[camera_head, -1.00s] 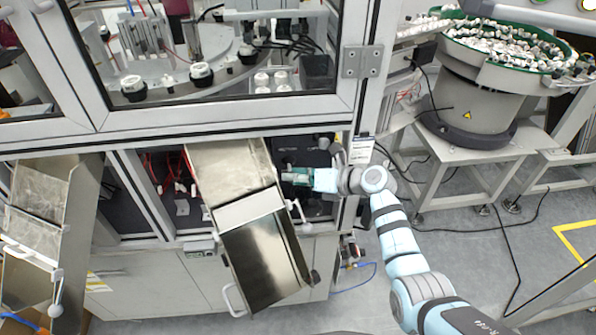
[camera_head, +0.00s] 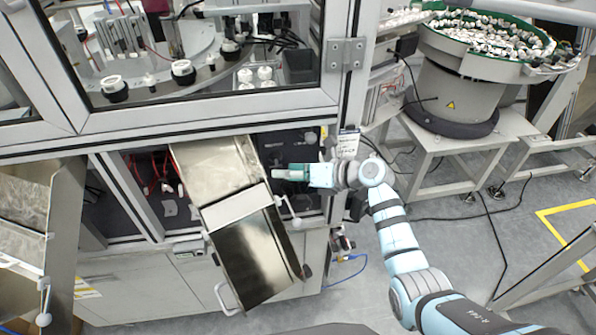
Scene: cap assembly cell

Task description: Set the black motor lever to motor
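My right arm comes in from the lower right. My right gripper (camera_head: 284,174) points left, in front of the dark panel (camera_head: 288,152) in the opening under the machine window, just right of the metal chute. Its fingers are too small to tell open from shut. The black motor lever cannot be made out; it may be hidden by the gripper or lost against the dark panel. My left gripper is not in view.
A metal chute (camera_head: 238,207) slopes out of the cabinet beside the gripper, with a white-knobbed handle (camera_head: 296,222) at its edge. A second chute (camera_head: 22,205) stands at far left. A bowl feeder (camera_head: 455,98) stands at back right.

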